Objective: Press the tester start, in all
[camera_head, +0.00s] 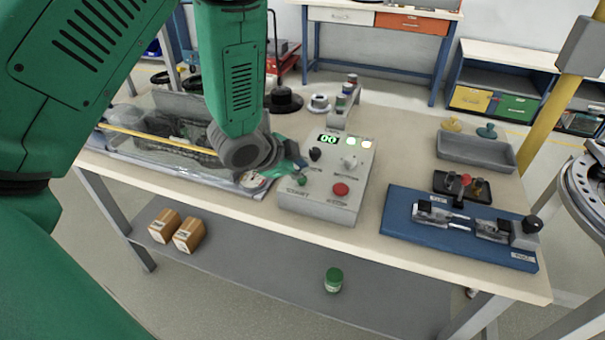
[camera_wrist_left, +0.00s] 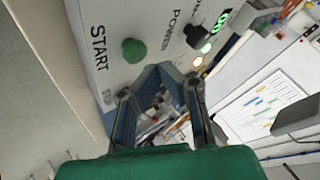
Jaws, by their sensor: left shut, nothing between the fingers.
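The tester (camera_head: 319,205) is a light grey box with a sloped panel on the bench. Its green start button (camera_head: 299,179) sits at the panel's left, beside the START lettering. The button also shows large in the left wrist view (camera_wrist_left: 134,50). A red button (camera_head: 341,189), knobs and a lit green display (camera_head: 328,139) are on the same panel. My left gripper (camera_head: 296,163) is shut and empty, close to the panel's left edge near the start button. In the left wrist view its fingertips (camera_wrist_left: 158,72) appear beside the button, to its lower right; contact cannot be told. My right gripper is out of view.
A clear-walled bin (camera_head: 165,140) lies left of the tester, partly behind my arm. A blue fixture board (camera_head: 390,215) and a grey tray (camera_head: 475,150) are on the right. A yellow post (camera_head: 545,125) stands beyond. Boxes (camera_head: 188,235) lie on the lower shelf.

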